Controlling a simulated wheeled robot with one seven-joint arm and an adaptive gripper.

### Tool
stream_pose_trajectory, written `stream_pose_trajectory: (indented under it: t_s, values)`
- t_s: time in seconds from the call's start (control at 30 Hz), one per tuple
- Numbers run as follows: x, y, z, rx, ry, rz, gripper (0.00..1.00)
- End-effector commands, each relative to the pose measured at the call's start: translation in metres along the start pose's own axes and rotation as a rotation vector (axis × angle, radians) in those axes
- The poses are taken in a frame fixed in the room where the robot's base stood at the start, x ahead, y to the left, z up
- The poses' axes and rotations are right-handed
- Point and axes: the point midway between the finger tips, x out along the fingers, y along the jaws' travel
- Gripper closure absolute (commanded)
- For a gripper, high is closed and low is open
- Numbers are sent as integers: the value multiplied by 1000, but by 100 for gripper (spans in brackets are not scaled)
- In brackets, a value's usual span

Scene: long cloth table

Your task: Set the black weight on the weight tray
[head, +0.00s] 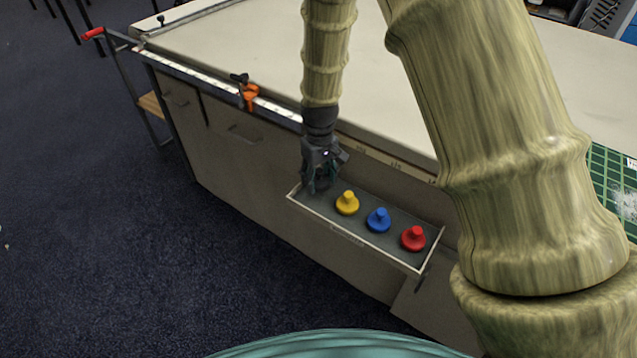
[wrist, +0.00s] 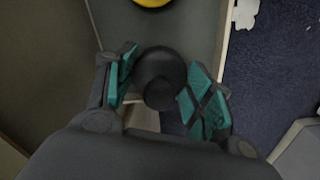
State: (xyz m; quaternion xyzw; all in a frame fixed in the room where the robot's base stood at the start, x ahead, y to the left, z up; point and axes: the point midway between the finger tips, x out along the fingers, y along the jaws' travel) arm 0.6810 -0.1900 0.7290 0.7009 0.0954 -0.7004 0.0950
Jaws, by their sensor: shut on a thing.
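The black weight (wrist: 160,78) is between the two teal fingertips of my gripper (wrist: 164,92) in the wrist view, with both pads against its sides. In the head view my gripper (head: 321,180) is over the left end of the weight tray (head: 364,254), and the black weight is hidden or too dark to make out there. The weight tray also shows in the wrist view (wrist: 196,32) beneath the weight. I cannot tell whether the weight touches the tray floor.
On the tray stand a yellow weight (head: 347,203), a blue weight (head: 378,220) and a red weight (head: 413,238) in a row to the right of my gripper. The long table (head: 230,50) is behind the tray. An orange clamp (head: 248,95) sits on its edge.

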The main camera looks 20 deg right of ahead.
Motion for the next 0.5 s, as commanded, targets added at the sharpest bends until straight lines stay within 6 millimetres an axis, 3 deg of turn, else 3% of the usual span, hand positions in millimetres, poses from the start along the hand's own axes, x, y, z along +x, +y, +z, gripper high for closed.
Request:
stream_pose_trajectory:
  t_s: [0.2, 0.5]
  values:
    - [24, 0, 1, 0, -2, 0, 87]
    - [26, 0, 0, 0, 0, 0, 87]
